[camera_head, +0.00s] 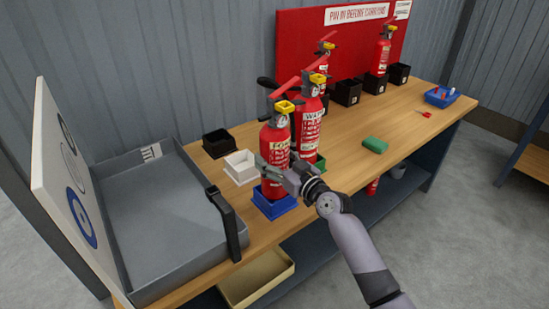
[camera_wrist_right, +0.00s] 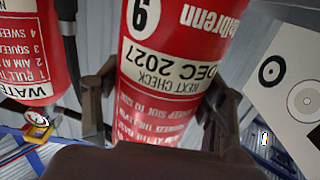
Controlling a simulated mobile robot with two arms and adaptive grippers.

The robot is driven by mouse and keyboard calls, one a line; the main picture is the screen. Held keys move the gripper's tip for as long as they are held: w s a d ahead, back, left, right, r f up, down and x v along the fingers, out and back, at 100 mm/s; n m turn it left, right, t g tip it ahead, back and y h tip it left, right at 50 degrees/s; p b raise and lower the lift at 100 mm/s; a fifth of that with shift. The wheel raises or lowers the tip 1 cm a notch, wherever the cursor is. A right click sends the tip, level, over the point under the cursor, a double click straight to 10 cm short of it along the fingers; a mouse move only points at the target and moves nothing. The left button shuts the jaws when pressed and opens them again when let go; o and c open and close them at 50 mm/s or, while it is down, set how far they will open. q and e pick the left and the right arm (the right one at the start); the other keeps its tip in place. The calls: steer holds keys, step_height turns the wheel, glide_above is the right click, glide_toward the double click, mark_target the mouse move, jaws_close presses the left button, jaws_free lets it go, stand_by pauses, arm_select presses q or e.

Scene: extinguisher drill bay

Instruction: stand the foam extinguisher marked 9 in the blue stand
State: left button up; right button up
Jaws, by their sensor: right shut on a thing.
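The red extinguisher marked 9 (camera_wrist_right: 143,14) appears upside down in the right wrist view, with a NEXT CHECK DEC 2027 label. In the head view the extinguisher (camera_head: 275,145) is upright, with a yellow tag at its top. Its base is at the blue stand (camera_head: 275,209), inside the rim as far as I can see; whether it rests on the bottom is hidden. My right gripper (camera_head: 279,171) is shut around its body, with a finger on each side in the wrist view (camera_wrist_right: 160,108). My left gripper is not in view.
A second extinguisher (camera_head: 308,125), labelled WATER in the wrist view (camera_wrist_right: 25,60), stands close behind in a green stand (camera_head: 320,163). White (camera_head: 240,167) and black (camera_head: 217,143) stands are behind left. A grey tray (camera_head: 165,225) is left; a green block (camera_head: 374,145) lies right.

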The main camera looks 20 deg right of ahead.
steer(key=shift+f+b, duration=0.45)
steer(key=shift+b, duration=0.5)
steer(key=shift+d+f, duration=0.1)
steer(key=shift+f, duration=0.05)
stand_by(0.5)
steer(key=shift+f+b, duration=0.3)
steer(key=shift+b, duration=0.1)
steer(key=shift+f, duration=0.15)
steer(key=shift+f+b, duration=0.25)
steer(key=shift+b, duration=0.2)
steer(key=o, duration=1.8)
steer(key=shift+s+f, duration=0.1)
steer(key=shift+o, duration=0.5)
steer(key=shift+f, duration=0.2)
